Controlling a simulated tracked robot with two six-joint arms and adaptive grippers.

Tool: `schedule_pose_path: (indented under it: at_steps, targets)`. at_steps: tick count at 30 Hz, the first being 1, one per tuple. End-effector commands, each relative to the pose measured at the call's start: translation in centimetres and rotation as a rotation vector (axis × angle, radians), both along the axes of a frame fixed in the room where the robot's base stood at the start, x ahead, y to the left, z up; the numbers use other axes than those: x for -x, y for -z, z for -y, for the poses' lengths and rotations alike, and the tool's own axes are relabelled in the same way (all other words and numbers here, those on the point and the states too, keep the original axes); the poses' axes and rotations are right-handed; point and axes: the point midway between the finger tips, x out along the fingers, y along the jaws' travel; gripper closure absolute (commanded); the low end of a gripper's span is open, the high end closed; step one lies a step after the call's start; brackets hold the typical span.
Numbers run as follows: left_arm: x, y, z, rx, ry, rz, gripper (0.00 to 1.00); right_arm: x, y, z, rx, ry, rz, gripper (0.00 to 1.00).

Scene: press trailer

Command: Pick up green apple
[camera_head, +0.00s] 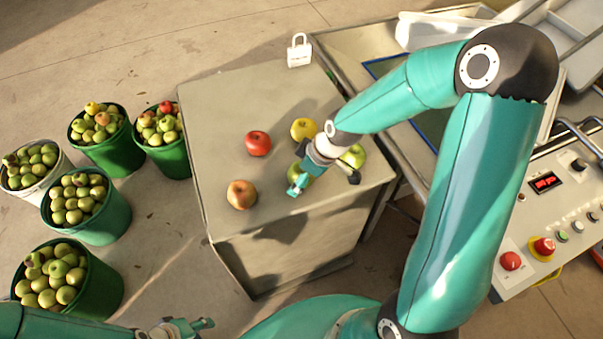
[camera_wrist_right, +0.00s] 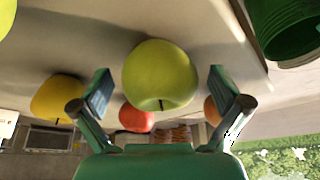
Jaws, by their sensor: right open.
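A green apple (camera_head: 299,174) on the grey table is partly hidden by my right gripper (camera_head: 325,182) in the head view. In the right wrist view the green apple (camera_wrist_right: 160,72) appears between the two spread fingers of the right gripper (camera_wrist_right: 158,88), which is open and holds nothing. Another green apple (camera_head: 354,156) lies to the right, partly behind the gripper; a green edge (camera_wrist_right: 5,15) shows at the wrist view's top left corner. My left gripper (camera_head: 205,324) is at the bottom left of the head view, away from the table; its finger opening is unclear.
On the table (camera_head: 225,95) are a red apple (camera_head: 257,143), a yellow apple (camera_head: 303,129) and a brownish-orange apple (camera_head: 241,194). Several apple-filled buckets (camera_head: 112,155) stand on the floor at left. A control panel (camera_head: 550,225) is at right. The table's back left is clear.

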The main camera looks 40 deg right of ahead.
Motion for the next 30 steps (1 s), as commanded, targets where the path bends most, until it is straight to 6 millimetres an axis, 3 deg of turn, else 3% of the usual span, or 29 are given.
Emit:
schedule_pose_path:
  at_steps: [8, 21, 30]
  targets:
    - [0.01, -0.01, 0.0, 0.0, 0.0, 0.0, 0.6, -0.17, 0.35, -0.05, 0.001, 0.002, 0.002, 0.01]
    - [0.01, -0.02, 0.0, 0.0, 0.0, 0.0, 0.6, -0.19, 0.3, -0.05, 0.001, 0.001, 0.003, 0.71]
    - [0.01, -0.02, 0.0, 0.0, 0.0, 0.0, 0.6, -0.23, 0.09, -0.06, 0.001, 0.001, 0.004, 0.71]
